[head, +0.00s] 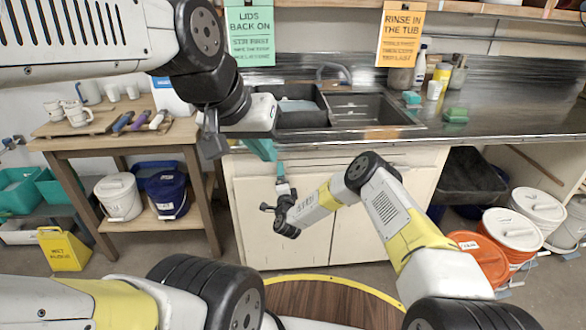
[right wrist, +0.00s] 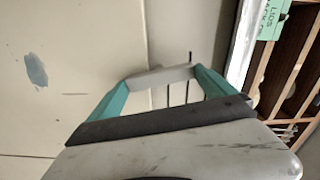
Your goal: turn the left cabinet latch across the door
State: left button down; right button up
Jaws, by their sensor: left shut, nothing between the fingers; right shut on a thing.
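The cream sink cabinet (head: 380,225) stands under the counter, its doors shut. My right gripper (head: 281,172) is at the upper part of the left door, near its top edge. In the right wrist view, its teal fingers (right wrist: 163,88) stand apart, shut on a pale grey bar that looks like the left latch (right wrist: 158,77). The bar lies close to the seam between two cream panels. In the head view the gripper hides the latch. My left gripper (head: 263,150) is shut and empty, in front of the counter edge, just above and left of the right one.
The sink (head: 365,108) is set in the metal counter. A wooden table (head: 120,145) with mugs stands at the left, buckets on its lower shelf. Orange (head: 478,258) and white (head: 535,210) buckets stand at the right.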

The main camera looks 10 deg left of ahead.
jog(key=shift+m, duration=1.2)
jog(key=shift+f, duration=0.1)
jog(key=o, duration=1)
jog(key=v, duration=0.8)
jog(key=shift+w, duration=0.1)
